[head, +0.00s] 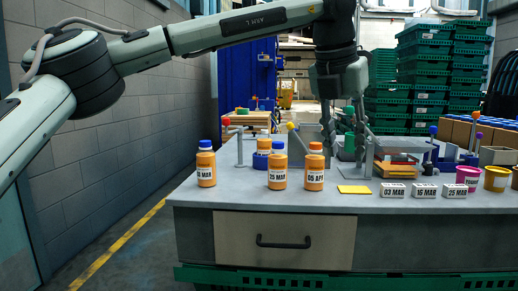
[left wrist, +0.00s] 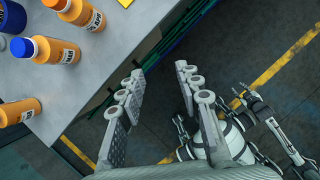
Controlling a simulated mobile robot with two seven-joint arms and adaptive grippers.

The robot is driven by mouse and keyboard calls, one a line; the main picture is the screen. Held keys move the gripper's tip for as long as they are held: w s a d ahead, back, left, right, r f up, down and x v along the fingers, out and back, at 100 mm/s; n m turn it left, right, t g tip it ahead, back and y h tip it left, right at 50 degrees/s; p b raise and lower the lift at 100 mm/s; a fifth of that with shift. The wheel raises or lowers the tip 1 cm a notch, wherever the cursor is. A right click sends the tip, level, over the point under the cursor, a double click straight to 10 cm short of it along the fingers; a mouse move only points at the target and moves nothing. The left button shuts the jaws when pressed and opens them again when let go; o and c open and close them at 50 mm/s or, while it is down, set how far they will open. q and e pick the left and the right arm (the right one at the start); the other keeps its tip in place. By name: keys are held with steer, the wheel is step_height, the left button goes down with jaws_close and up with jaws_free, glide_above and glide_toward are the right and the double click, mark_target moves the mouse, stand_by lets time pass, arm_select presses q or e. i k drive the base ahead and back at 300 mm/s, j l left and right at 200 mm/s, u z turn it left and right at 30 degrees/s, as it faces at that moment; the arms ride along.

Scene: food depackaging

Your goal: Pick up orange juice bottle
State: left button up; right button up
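Three orange juice bottles stand upright near the table's front edge: a blue-capped one (head: 206,172) at left, a blue-capped 25 MAR one (head: 277,174) in the middle, and an orange-capped 05 APR one (head: 314,174) beside it. In the left wrist view, the orange-capped bottle (left wrist: 88,16), the middle bottle (left wrist: 62,52) and the left bottle (left wrist: 22,111) lie toward the upper left. My left gripper (head: 346,134) is raised over the table, right of the bottles, fingers pointing down. In its wrist view the fingers (left wrist: 160,112) are apart with nothing between them. I cannot make out my right gripper.
The grey table (head: 240,194) has a drawer in front. A yellow card (head: 354,189), date blocks (head: 426,190) and colored cups (head: 468,178) lie right of the bottles. A blue round holder (head: 262,161) stands behind them. Green crates (head: 425,65) are stacked behind.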

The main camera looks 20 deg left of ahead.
mark_target(264, 142)
steer(key=i+j, duration=1.05)
steer(key=j, duration=0.25)
